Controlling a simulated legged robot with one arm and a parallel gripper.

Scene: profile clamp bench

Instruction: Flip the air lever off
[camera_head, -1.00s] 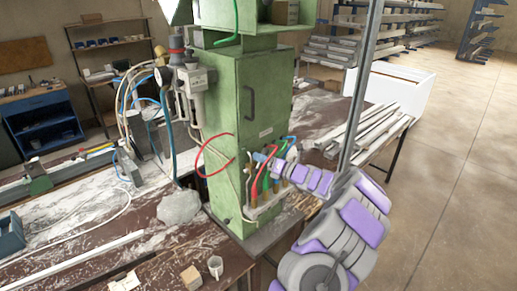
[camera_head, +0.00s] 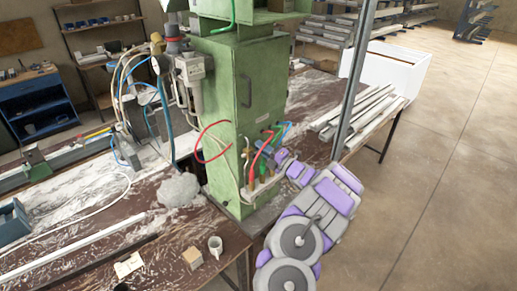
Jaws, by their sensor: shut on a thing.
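The green machine cabinet (camera_head: 235,100) stands on the bench. Low on its right face is a row of fittings with red, blue and green hoses (camera_head: 262,150). My gripper (camera_head: 277,156) is at this row, at the right side of the hoses. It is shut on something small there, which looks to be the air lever. The lever itself is too small and too covered by my gripper to make out, and I cannot tell its position.
A grey upright post (camera_head: 356,75) stands behind my arm. Light profiles (camera_head: 355,118) lie on the bench at the right. A mug (camera_head: 215,246) and a small wooden block (camera_head: 192,258) are near the front edge. The floor at the right is clear.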

